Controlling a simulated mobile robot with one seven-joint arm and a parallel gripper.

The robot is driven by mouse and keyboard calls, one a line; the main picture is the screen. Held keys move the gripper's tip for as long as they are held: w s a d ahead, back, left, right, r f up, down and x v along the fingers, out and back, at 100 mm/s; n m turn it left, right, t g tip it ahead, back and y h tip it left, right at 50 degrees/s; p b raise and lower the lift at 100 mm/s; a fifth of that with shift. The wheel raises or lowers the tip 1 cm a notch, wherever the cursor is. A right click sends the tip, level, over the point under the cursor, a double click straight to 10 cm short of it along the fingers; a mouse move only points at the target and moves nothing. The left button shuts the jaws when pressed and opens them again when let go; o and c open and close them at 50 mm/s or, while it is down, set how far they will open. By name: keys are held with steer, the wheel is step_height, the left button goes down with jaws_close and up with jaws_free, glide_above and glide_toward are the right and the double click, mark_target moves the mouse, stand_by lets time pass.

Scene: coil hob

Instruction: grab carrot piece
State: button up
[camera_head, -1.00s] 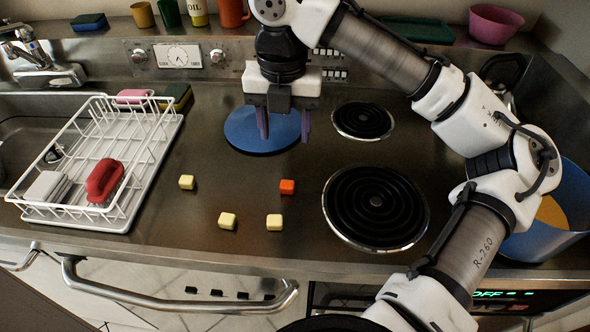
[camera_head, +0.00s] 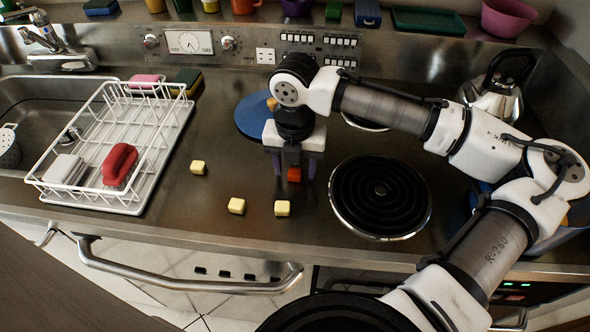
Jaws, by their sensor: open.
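One purple finger shows on each side of the cube in the picture. Contact between fingers and cube cannot be told, and the cube's upper part is partly covered by the gripper.
Pale yellow cubes (camera_head: 236,206) lie nearby on the counter. A blue round plate (camera_head: 248,117) behind my gripper bears a tan-orange piece (camera_head: 271,103). A white dish rack (camera_head: 140,207) stands left. The front coil burner (camera_head: 381,197) is close on the right; a kettle (camera_head: 494,98) stands behind.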

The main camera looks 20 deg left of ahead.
steer(key=shift+f, duration=0.35)
steer(key=shift+c, duration=0.4)
steer(key=c, duration=1)
steer(key=shift+o, duration=0.2)
